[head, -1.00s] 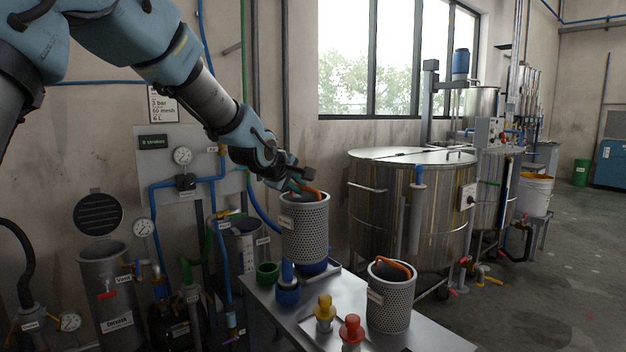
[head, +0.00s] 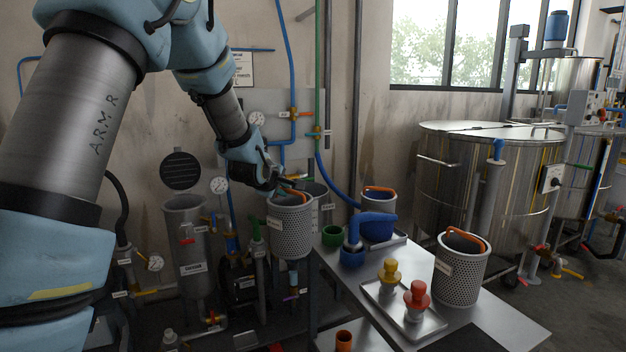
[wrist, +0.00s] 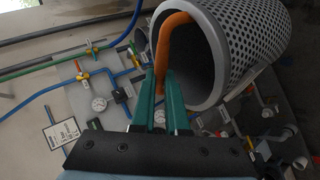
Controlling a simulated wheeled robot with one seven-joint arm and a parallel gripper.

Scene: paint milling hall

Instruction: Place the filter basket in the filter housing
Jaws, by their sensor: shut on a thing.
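The filter basket (head: 291,230) is a grey perforated cylinder with an orange handle. My gripper (head: 287,188) is shut on that handle and holds the basket upright in the air, just left of the steel table. In the wrist view my teal fingers (wrist: 164,82) pinch the orange handle, and the basket's perforated wall (wrist: 245,35) fills the upper right. The filter housing (head: 184,238) appears to be the open grey cylinder to the left of the basket. Its round dark lid (head: 181,168) is raised behind it. The inside of the housing is mostly hidden.
Pipes, valves and a gauge (head: 219,185) surround the housing. A large steel tank (head: 455,185) stands right.

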